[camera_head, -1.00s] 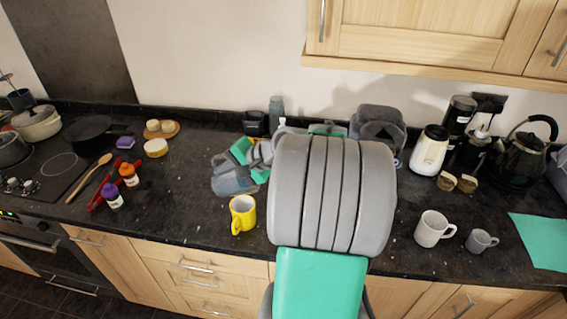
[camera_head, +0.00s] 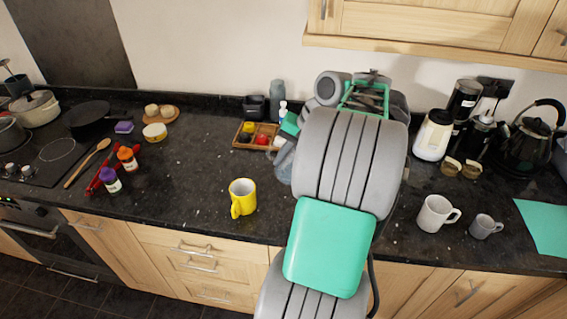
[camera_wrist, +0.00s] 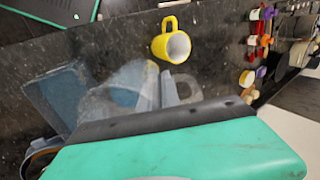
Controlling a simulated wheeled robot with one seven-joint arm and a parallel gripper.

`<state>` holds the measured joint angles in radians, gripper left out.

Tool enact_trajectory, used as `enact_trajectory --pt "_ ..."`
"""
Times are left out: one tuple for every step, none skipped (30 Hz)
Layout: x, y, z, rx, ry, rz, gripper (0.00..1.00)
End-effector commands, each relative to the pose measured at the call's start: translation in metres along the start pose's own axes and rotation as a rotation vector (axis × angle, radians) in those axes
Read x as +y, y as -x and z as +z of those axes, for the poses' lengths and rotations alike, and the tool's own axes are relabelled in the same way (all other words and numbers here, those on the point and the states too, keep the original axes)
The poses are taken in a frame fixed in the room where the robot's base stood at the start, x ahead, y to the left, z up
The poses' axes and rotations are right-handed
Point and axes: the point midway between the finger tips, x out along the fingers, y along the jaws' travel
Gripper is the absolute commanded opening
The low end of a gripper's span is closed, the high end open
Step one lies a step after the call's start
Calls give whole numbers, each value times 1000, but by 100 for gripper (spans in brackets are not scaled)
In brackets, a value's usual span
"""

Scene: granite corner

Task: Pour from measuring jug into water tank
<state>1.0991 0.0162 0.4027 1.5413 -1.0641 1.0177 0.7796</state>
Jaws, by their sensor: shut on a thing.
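My gripper (camera_wrist: 160,98) is shut on a clear, bluish container that I take as the measuring jug (camera_wrist: 125,78). It is tilted in the wrist view, with the green and black hand across the foreground. Part of a translucent body (camera_head: 284,160), likely the jug, shows left of my arm in the head view. A second bluish translucent shape (camera_wrist: 55,98) lies left of the jug in the wrist view; it may be the water tank, but I cannot tell whether they touch. My arm hides the gripper's tips and most of this area in the head view. No liquid is distinguishable.
A yellow mug (camera_head: 242,197) stands left of my arm. A wooden tray (camera_head: 256,137) with small coloured items is behind it. Two white and grey mugs (camera_head: 434,213) (camera_head: 484,227) stand right, before a kettle (camera_head: 523,150).

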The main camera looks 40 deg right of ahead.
Motion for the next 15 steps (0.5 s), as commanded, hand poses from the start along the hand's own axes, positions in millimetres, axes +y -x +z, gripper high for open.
enact_trajectory --pt "4 -10 -1 5 5 31 0" --pt "5 -11 -1 5 5 51 0" --pt "6 -12 -1 4 5 77 0" --pt "6 -13 -1 3 6 96 0" --pt "7 -13 -1 5 6 120 0" --pt "5 -10 0 6 9 194 0" --pt "7 -12 0 5 9 233 0" --pt "5 -5 0 5 7 268 0" --pt "0 9 0 5 6 304 0" --pt "-1 14 0 4 5 332 0" --pt "-1 17 -1 5 6 361 0" --pt "-3 24 0 5 4 394 0" --pt "-3 28 -1 5 4 414 0" --pt "-4 33 -1 4 3 432 0" --pt "-7 39 -1 4 3 452 0"
